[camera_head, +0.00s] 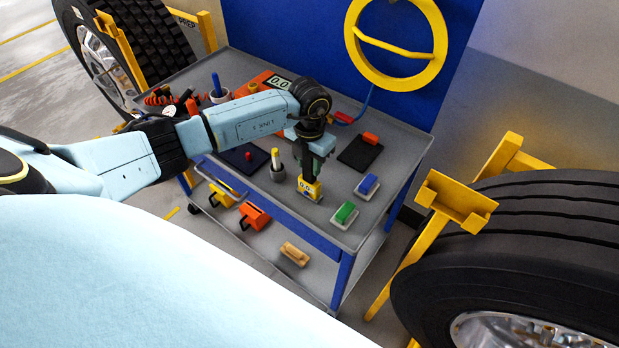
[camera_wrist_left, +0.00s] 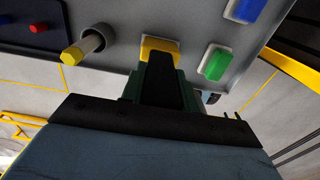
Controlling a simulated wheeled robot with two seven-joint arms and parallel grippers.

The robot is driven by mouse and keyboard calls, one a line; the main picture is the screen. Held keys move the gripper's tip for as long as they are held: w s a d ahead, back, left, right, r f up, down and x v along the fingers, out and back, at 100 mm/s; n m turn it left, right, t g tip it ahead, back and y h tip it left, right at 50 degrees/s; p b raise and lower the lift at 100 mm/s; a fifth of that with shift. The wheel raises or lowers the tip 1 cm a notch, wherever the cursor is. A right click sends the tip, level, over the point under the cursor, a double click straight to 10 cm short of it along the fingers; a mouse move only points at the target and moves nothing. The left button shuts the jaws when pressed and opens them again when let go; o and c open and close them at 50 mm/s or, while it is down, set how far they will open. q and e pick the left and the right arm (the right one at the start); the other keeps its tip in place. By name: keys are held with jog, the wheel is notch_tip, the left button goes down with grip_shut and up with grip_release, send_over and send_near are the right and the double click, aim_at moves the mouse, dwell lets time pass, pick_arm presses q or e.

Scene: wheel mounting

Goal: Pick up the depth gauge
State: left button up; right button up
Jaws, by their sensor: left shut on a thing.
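The depth gauge (camera_head: 309,190), a small yellow block with pale and dark marks on its face, is at the front part of the grey cart top. My left gripper (camera_head: 311,174) reaches down from above and is shut on it. I cannot tell whether the gauge touches the cart top or hangs just above it. In the left wrist view a strip of the yellow gauge (camera_wrist_left: 158,43) shows at the end of my left gripper (camera_wrist_left: 163,62), whose dark fingers hide the rest. My right gripper is not in view.
On the cart top (camera_head: 325,217), a green brush-like block (camera_head: 344,214) and a blue one (camera_head: 367,186) lie right of the gauge. A yellow-tipped stick in a grey cup (camera_head: 277,172) stands left. A large tyre (camera_head: 520,240) and yellow stand (camera_head: 450,210) are at the right.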

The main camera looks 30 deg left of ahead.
pick_arm(q)
jog(key=shift+r, duration=0.15)
jog(key=shift+c, duration=0.5)
jog(key=shift+w+r, duration=0.1)
jog(key=shift+r, duration=0.3)
notch_tip(320, 180, up, 9)
jog(key=shift+b, duration=0.3)
